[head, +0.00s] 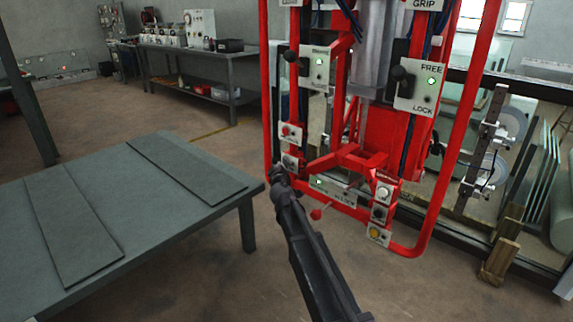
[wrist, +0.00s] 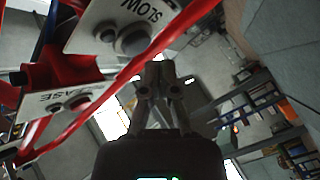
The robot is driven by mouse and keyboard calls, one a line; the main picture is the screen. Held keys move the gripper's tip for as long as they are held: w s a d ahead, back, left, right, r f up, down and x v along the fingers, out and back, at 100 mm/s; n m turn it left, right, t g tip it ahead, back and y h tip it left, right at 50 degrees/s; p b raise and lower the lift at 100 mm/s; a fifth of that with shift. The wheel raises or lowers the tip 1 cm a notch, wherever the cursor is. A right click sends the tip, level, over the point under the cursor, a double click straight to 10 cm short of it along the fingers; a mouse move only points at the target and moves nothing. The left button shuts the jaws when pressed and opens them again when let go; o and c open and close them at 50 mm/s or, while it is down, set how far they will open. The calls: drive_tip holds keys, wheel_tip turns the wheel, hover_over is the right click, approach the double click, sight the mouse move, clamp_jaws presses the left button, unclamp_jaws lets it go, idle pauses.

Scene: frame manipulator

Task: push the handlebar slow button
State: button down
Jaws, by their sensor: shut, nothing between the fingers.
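The slow button (wrist: 133,41) is a round dark-grey button on a pale plate (wrist: 88,32) marked SLOW, in the upper left of the wrist view. My gripper (wrist: 157,75) is shut and empty, with its fingertips just below and right of the button in the picture. I see no clear contact, and the exact gap cannot be judged. In the head view my gripper (head: 279,171) is at the lower left of the red handlebar frame (head: 268,100), beside a small pale button box (head: 291,162). The SLOW lettering is not readable there.
A red bar (wrist: 120,80) runs close to my fingers. A second plate (wrist: 50,107), lettered partly "EASE", sits lower left in the wrist view. In the head view, a red-knobbed lever (head: 316,214) is right of my gripper, and a grey table (head: 110,215) stands left.

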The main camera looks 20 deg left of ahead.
drive_tip(key=shift+s+a, duration=0.3)
drive_tip(key=shift+s, duration=0.4)
drive_tip(key=shift+s+a, duration=0.25)
drive_tip(key=shift+s, duration=0.4)
drive_tip(key=shift+s+a, duration=0.3)
drive_tip(key=shift+s, duration=0.4)
drive_tip(key=shift+w, duration=0.15)
